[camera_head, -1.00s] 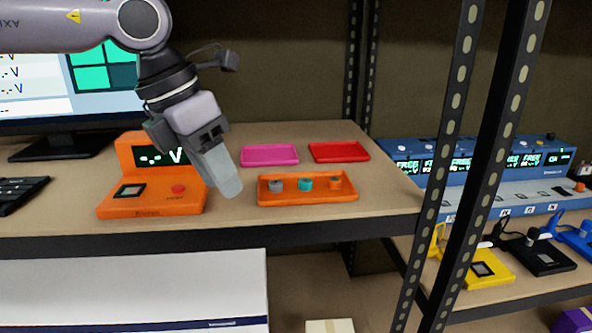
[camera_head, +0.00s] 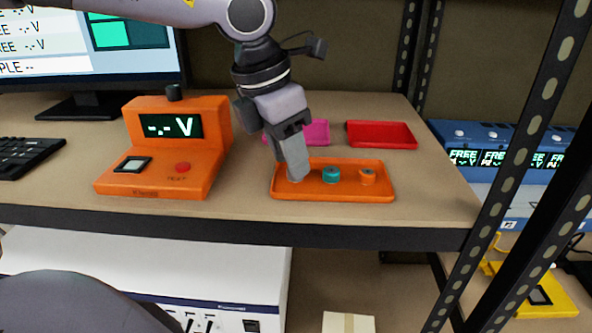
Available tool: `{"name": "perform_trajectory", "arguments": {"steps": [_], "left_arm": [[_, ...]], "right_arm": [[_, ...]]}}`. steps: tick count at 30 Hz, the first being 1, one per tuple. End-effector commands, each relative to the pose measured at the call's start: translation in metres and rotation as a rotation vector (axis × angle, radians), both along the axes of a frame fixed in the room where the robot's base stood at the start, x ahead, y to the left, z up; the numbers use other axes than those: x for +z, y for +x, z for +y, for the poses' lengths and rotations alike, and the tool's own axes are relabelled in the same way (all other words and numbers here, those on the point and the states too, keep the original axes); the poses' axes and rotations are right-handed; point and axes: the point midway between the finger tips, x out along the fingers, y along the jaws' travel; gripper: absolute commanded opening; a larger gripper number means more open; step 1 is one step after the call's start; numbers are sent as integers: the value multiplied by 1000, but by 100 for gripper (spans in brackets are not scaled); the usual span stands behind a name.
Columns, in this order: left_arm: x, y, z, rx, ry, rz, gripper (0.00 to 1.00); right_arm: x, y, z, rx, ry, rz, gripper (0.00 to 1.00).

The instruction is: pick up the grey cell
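The orange tray (camera_head: 345,193) lies on the upper shelf with a teal cell (camera_head: 331,175) and an orange cell (camera_head: 367,177) standing in it. My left gripper (camera_head: 297,175) points down into the left end of this tray, where the grey cell stood earlier. Its fingers cover that spot, so I cannot make out the grey cell apart from them. I cannot tell whether the fingers are open or closed on it. My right gripper is not in view.
An orange voltage tester (camera_head: 150,180) stands left of the tray. A magenta tray (camera_head: 318,132) and a red tray (camera_head: 382,135) lie behind. A black perforated post (camera_head: 510,165) rises at the right, with a blue charger (camera_head: 480,137) beyond it.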

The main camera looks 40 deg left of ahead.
Motion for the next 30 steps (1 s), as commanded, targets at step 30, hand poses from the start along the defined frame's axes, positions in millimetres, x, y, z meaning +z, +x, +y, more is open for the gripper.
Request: {"name": "perform_trajectory", "arguments": {"steps": [30], "left_arm": [[-1,4,-2,1,-1,-5,0]], "right_arm": [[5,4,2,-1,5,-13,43]]}}
